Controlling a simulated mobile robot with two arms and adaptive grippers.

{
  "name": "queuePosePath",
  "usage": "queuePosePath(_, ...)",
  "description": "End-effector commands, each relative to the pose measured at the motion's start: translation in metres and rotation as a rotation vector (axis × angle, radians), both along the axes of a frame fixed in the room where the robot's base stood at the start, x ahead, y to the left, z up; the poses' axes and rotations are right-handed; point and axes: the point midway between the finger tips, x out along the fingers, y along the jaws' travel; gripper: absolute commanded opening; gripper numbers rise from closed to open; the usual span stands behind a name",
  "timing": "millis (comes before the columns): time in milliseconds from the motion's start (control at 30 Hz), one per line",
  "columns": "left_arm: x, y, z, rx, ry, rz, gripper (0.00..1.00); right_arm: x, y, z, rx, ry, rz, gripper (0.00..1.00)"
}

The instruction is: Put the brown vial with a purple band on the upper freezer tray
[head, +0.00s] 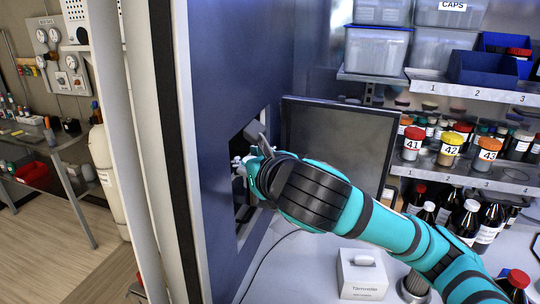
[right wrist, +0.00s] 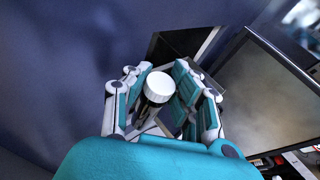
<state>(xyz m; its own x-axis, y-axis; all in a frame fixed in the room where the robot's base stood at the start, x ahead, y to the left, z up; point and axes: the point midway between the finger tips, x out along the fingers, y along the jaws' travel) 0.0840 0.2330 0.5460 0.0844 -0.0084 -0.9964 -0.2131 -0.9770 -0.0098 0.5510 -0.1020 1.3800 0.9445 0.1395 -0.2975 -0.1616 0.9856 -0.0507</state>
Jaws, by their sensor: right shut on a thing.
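My right gripper (head: 246,160) reaches into a dark opening (head: 240,205) in the tall blue panel. In the right wrist view, my right gripper (right wrist: 162,92) has its fingers on both sides of a vial with a white ribbed cap (right wrist: 159,84), shut on it. The vial's body below the cap looks dark, and no purple band can be made out. In the head view the vial is hidden by the hand. The upper freezer tray cannot be made out in either view. My left gripper is not in view.
A dark monitor (head: 335,140) stands close to the right of the opening, beside my right arm. A white tissue box (head: 362,274) is on the bench below the arm. Shelves with numbered jars (head: 449,147), bottles and bins fill the right side.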

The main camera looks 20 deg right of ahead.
Motion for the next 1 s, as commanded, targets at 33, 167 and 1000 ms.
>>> queuePosePath(33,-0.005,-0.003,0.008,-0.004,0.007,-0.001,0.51,0.012,-0.01,0.0,0.0,0.008,-0.009,0.0)
queuePosePath(167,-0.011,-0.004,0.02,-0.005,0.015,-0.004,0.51,0.042,-0.029,-0.002,0.001,0.008,-0.01,0.0)
queuePosePath(1000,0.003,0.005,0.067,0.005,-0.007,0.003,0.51,0.113,-0.074,-0.047,0.001,0.0,-0.001,0.0)
